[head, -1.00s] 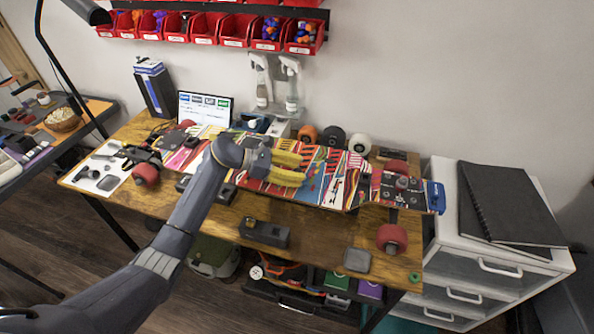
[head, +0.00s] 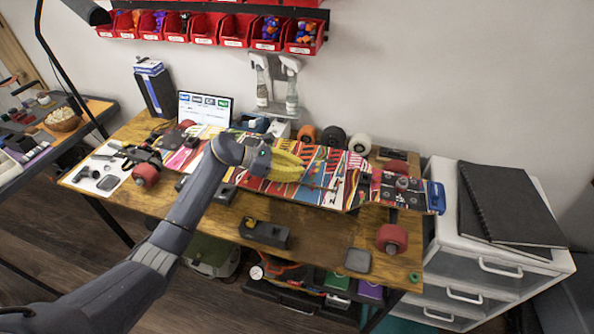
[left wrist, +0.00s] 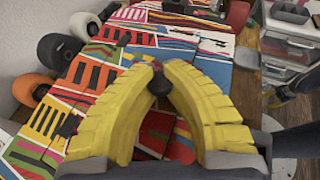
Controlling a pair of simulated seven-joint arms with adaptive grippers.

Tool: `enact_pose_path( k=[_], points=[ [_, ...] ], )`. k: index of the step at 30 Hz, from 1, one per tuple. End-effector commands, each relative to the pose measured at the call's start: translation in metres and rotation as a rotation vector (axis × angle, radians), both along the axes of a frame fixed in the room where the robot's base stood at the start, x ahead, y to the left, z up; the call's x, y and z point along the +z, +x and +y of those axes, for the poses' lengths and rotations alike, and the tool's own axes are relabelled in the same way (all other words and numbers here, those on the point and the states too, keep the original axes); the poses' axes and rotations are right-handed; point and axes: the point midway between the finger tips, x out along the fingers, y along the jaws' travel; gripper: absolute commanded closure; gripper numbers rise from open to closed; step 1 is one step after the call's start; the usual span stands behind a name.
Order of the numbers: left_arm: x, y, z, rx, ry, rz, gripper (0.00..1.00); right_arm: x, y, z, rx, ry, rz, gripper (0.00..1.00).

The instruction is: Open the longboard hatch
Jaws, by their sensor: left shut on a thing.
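The longboard (head: 335,185) lies across the workbench, its multicoloured deck facing up between its wheel trucks. My left gripper (head: 301,166) reaches over the middle of the deck. In the left wrist view, the yellow fingers of my left gripper (left wrist: 159,80) curve together at their tips around a small black knob (left wrist: 159,86) on the deck. They are shut on it. The hatch outline is hard to tell from the printed pattern, and the fingers hide part of the deck. A dark shape with a yellow bit at the right edge of the left wrist view may be my right gripper (left wrist: 273,102).
Loose wheels (head: 333,137) stand behind the board. A black tool (head: 265,233) and a small grey block (head: 357,260) lie on the bench's front part. A white drawer unit (head: 490,270) stands at the right. Bare bench shows in front of the board.

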Motion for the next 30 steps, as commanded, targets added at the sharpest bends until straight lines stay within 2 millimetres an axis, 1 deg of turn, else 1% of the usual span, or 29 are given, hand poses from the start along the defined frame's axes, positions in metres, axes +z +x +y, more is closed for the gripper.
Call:
enact_pose_path(
  k=[15,24,30],
  points=[
    [0.042,0.02,-0.004,0.0,0.072,0.345,1.0,0.0,0.0,0.0,0.0,0.0,0.0,0.56],
    [0.056,0.031,-0.007,0.0,0.101,0.502,1.0,0.0,0.0,0.0,0.0,0.0,0.0,0.56],
    [0.059,0.035,-0.008,-0.001,0.11,0.55,1.0,0.0,0.0,0.0,0.0,0.0,0.0,0.56]
  ],
)
